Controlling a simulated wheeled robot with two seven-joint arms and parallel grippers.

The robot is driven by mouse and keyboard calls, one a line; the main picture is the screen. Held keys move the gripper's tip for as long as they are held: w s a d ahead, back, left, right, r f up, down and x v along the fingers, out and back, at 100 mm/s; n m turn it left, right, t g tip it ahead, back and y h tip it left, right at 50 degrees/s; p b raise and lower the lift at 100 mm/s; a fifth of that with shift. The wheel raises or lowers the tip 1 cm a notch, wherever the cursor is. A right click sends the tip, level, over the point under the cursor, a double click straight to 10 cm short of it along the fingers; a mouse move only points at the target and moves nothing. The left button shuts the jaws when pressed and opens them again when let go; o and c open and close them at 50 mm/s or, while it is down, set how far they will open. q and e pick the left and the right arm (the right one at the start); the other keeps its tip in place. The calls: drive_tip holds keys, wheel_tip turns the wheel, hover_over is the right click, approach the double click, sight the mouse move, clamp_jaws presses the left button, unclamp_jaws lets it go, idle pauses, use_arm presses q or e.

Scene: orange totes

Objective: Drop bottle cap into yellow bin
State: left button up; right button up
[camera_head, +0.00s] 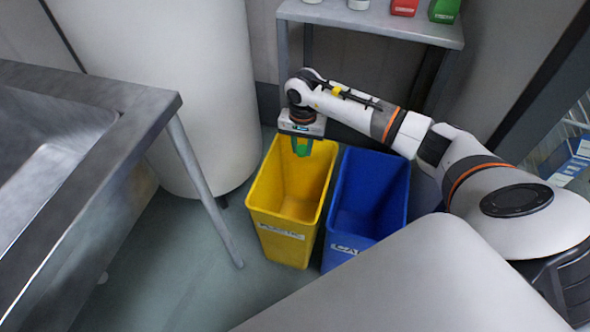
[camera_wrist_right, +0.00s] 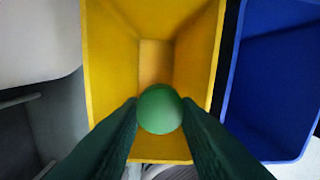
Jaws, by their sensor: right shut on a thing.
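The yellow bin (camera_head: 283,200) stands on the floor in the middle of the head view, with a label on its front. My right gripper (camera_head: 301,150) is over its open top, near the back edge. In the right wrist view, its two dark green fingers are shut on a round green bottle cap (camera_wrist_right: 160,110). The yellow bin's inner wall (camera_wrist_right: 110,75) surrounds the cap in that view, and its floor shows below. In the head view the cap is hard to tell from the green fingers. My left gripper is not in view.
A blue bin (camera_head: 367,195) stands right beside the yellow bin. A metal table (camera_head: 150,110) with a basin is at the left, its leg near the bins. A grey shelf (camera_head: 380,22) with red and green containers is behind. A large white cylinder (camera_head: 215,90) stands at the back.

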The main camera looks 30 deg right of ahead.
wheel_tip(320, 180, down, 3)
drive_tip(key=shift+r+b, duration=0.15)
drive_tip(key=shift+b, duration=0.5)
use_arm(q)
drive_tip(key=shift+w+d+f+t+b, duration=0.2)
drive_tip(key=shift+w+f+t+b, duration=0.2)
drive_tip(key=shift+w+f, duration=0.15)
use_arm(e)
drive_tip(key=shift+f, duration=0.65)
drive_tip(key=o, duration=1)
drive_tip(key=shift+r, duration=0.1)
